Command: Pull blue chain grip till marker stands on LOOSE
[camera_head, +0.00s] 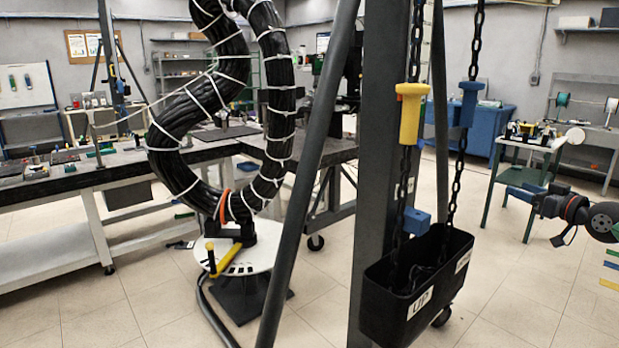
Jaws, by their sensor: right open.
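The blue chain grip (468,105) hangs upright on the right-hand dark chain, above the black bin. A yellow chain grip (411,113) hangs slightly higher on the left-hand chain. A white round plate (246,259) at the foot of the black coil carries dark marks too small to read. A yellow pointer (229,262) lies over the plate's front left part; which mark it stands on cannot be told. My right gripper (534,214) is open at the right, lower than the blue grip and apart from it. My left gripper is not in view.
The black bin (385,318), labelled UP, hangs under the chains beside a grey post (382,160). A slanted dark leg (308,170) stands left of the post. A small table (536,145) stands behind my right gripper.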

